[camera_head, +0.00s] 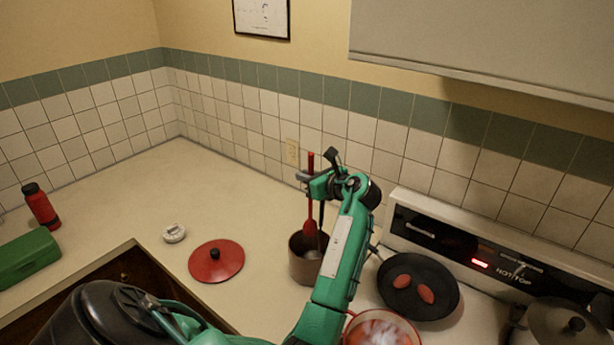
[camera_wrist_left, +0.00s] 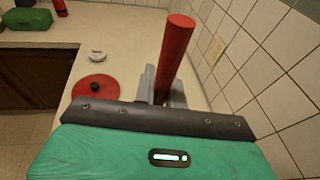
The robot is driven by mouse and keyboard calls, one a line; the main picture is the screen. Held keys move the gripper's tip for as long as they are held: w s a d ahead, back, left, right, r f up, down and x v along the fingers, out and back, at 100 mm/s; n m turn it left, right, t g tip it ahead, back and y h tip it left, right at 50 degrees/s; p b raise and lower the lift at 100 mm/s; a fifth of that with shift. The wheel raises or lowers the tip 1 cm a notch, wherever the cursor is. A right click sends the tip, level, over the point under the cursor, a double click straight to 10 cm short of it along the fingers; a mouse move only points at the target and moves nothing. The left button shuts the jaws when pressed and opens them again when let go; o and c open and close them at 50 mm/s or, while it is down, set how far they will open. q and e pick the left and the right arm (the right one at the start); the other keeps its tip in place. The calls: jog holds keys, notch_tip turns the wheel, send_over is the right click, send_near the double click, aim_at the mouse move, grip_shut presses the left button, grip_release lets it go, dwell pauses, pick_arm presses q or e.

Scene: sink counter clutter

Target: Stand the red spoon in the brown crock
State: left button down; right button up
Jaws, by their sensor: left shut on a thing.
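The red spoon (camera_head: 309,208) is upright, handle up and bowl down. My left gripper (camera_head: 307,178) is shut on its handle, which also shows in the left wrist view (camera_wrist_left: 174,55) between the fingers. The brown crock (camera_head: 303,267) stands on the counter below the gripper, partly covered by my left arm. The spoon's bowl shows at the crock's mouth; I cannot tell whether it is just above the rim or slightly inside. A dark utensil (camera_head: 321,217) stands beside the spoon at the crock. My right gripper is out of view.
A red lid (camera_head: 216,261) and a white timer (camera_head: 174,233) lie left of the crock. A black pan (camera_head: 418,287) with red pieces and a red-rimmed pot (camera_head: 382,331) are to the right. The tiled wall is close behind.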

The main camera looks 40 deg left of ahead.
aim_at(312, 204)
pick_arm(q)
jog(key=shift+f+b, duration=1.1)
jog(key=shift+f, duration=3.75)
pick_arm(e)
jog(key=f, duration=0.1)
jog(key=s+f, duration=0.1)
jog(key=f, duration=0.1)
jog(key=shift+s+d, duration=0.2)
pick_arm(q)
jog(key=c, duration=1.4)
grip_release()
jog(key=shift+o, duration=0.2)
jog(key=shift+d, duration=0.1)
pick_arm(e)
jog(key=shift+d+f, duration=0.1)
